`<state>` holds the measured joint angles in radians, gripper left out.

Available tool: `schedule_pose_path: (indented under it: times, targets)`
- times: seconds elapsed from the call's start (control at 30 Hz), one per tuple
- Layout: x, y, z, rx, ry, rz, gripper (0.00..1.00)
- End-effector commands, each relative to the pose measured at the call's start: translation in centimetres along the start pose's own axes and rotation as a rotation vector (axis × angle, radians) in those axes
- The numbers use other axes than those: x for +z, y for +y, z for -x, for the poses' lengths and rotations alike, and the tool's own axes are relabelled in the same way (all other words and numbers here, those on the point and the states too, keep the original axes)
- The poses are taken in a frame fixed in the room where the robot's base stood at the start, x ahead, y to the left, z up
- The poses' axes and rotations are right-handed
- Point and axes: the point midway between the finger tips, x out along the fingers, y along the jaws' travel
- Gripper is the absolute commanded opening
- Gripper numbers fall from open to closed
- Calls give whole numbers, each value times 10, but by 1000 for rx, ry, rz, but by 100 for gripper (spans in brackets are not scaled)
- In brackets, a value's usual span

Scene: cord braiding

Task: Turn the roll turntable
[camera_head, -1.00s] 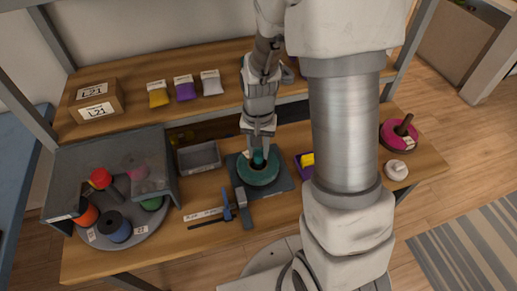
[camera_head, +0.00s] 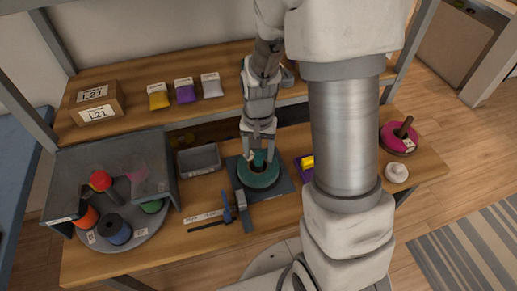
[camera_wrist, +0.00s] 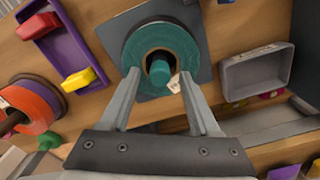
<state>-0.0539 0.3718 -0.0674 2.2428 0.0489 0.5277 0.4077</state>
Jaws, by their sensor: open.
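The grey round turntable (camera_head: 140,238) stands at the left end of the table, partly under a grey hood. It carries a blue roll (camera_head: 114,229), an orange-red roll (camera_head: 86,216) and a green roll (camera_head: 151,205). My gripper (camera_head: 259,153) is far to its right, over a teal roll (camera_head: 259,175) lying flat on a dark square plate (camera_head: 284,186). In the wrist view my gripper (camera_wrist: 160,74) is open, with its fingers on either side of the teal roll's centre peg (camera_wrist: 159,71). A small white tag (camera_wrist: 174,84) shows by one fingertip.
A grey bin (camera_head: 199,160) stands between hood and teal roll. A blue-handled tool (camera_head: 227,208) lies in front. A pink roll (camera_head: 397,140) stands at right.

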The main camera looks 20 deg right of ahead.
Motion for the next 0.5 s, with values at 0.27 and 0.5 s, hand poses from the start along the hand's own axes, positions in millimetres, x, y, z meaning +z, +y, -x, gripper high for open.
schedule_pose_path:
  times: [0.27,0.5]
  targets:
    - [-1,0,32,-3,5,0,62]
    - [-1,0,91,-3,6,1,62]
